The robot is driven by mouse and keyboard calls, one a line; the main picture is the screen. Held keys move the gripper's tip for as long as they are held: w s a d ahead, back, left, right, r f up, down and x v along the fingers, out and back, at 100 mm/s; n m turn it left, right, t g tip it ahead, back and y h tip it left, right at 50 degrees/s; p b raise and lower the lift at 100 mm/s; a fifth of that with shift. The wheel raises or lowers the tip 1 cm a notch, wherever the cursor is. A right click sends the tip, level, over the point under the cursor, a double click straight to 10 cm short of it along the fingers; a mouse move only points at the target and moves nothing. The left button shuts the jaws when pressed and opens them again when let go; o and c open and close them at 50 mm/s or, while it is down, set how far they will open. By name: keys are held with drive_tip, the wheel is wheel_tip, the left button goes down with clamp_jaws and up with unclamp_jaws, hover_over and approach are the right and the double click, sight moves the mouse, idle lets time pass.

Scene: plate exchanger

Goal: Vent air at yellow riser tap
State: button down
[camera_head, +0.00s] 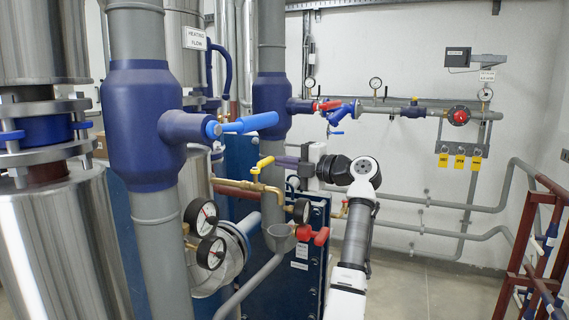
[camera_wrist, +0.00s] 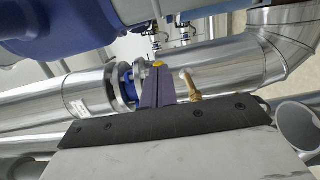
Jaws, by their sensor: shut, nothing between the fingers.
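The yellow tap lever (camera_head: 263,163) sits on a brass riser fitting (camera_head: 254,178) at the centre, tilted up to the right. In the wrist view, a yellow piece (camera_wrist: 158,64) shows just beyond my fingertips, and brass (camera_wrist: 189,84) stands to their right. My gripper (camera_head: 276,159) comes from the right, its purple fingers pointing left at the lever's upper end. The fingers (camera_wrist: 158,86) are shut with nothing between them. The tips are very close to the lever; I cannot tell whether they touch it.
A grey funnel (camera_head: 280,237) and a red handle (camera_head: 315,235) sit below the tap. Gauges (camera_head: 207,218) stand lower left. A large pipe with a blue valve lever (camera_head: 249,123) is above left. A red rack (camera_head: 540,245) stands right; some floor is clear before it.

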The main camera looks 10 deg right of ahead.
drive_tip(key=b+v, duration=0.3)
drive_tip(key=v, duration=1)
drive_tip(key=shift+s+d+b, duration=0.2)
drive_tip(key=shift+d+b, duration=0.05)
drive_tip(key=shift+b, duration=0.1)
